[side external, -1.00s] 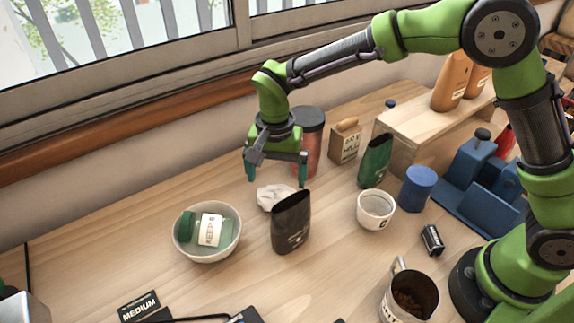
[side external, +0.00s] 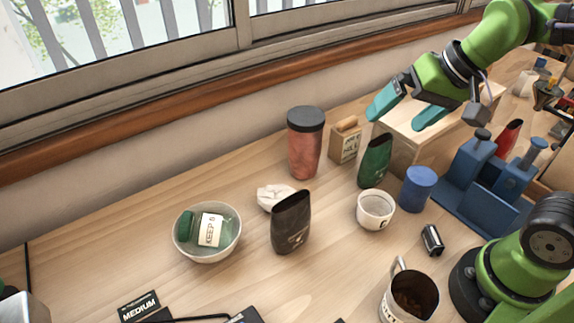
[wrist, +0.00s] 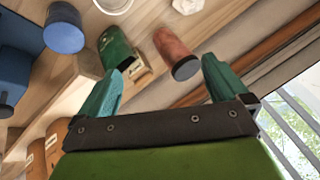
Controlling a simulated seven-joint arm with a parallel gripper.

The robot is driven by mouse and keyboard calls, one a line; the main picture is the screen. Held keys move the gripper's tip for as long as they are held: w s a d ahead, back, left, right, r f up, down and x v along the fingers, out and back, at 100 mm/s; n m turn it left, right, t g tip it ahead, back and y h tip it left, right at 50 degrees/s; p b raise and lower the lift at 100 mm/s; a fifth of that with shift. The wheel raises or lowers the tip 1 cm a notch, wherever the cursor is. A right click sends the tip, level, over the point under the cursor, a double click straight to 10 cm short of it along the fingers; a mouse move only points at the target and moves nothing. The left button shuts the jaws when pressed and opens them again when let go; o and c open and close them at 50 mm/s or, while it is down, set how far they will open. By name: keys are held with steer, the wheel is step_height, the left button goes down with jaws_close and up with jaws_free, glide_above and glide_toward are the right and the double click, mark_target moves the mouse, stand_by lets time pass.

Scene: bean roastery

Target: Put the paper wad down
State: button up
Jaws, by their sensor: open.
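The white paper wad (side external: 270,196) lies on the wooden table, partly hidden behind the upright black bag (side external: 291,222) in the side view. In the wrist view the paper wad (wrist: 188,5) shows at the top edge. My gripper (side external: 408,112) is open and empty, raised above the wooden riser at the back right, well away from the paper wad. In the wrist view my gripper's teal fingers (wrist: 160,82) are spread apart with nothing between them.
A bowl (side external: 207,252) holding a labelled item stands left of the wad. A reddish tumbler (side external: 304,150) stands behind it. A green bag (side external: 375,160), white cup (side external: 375,210), blue cylinder (side external: 417,188) and metal pitcher (side external: 409,296) stand to the right.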

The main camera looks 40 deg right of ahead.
steer(key=shift+n+t, duration=0.5)
steer(key=shift+t, duration=0.3)
steer(key=s, duration=0.1)
steer(key=s+d, duration=0.1)
steer(key=s+d+f, duration=0.1)
steer(key=s, duration=0.1)
